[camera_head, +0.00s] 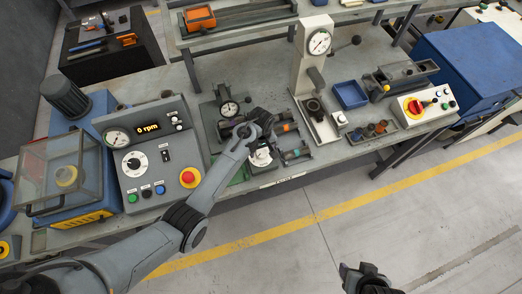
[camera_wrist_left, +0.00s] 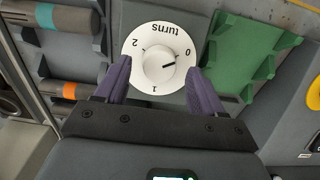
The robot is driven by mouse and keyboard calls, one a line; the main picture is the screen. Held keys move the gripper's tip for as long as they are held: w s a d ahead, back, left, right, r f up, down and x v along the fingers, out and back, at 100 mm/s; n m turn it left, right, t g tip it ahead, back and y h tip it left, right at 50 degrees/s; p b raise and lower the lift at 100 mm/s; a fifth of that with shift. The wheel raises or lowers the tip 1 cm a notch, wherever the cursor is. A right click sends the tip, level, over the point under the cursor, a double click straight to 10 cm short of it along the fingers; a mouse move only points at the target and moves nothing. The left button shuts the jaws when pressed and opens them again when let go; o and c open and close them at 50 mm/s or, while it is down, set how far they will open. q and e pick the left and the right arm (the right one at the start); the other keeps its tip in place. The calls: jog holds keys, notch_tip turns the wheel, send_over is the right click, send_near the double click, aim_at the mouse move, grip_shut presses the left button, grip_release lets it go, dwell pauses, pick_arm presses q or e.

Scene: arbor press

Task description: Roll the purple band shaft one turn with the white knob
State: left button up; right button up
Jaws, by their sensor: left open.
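The white knob (camera_wrist_left: 159,66) sits on a white dial marked "turns" with 0, 1 and 2. Its dark pointer line points right, near the 0. My left gripper (camera_wrist_left: 157,68) is open, with its purple fingers on either side of the knob and a gap to each. In the head view the white dial (camera_head: 261,158) shows just below my left gripper (camera_head: 262,138). A shaft with an orange band (camera_wrist_left: 70,90) and one with a teal band (camera_wrist_left: 68,18) lie beside the dial. I cannot make out a purple band. My right gripper (camera_head: 366,278) is at the bottom; its fingers are unclear.
A dial gauge (camera_head: 229,108) stands behind the left gripper. A green V-notched block (camera_wrist_left: 238,50) is beside the dial. A control panel reading 0 rpm (camera_head: 150,150) is on the left; the press (camera_head: 313,60) and a blue bin (camera_head: 350,94) are on the right.

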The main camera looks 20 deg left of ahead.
pick_arm(q)
jog(key=shift+f, duration=0.75)
jog(key=c, duration=1)
jog(key=shift+c, duration=0.2)
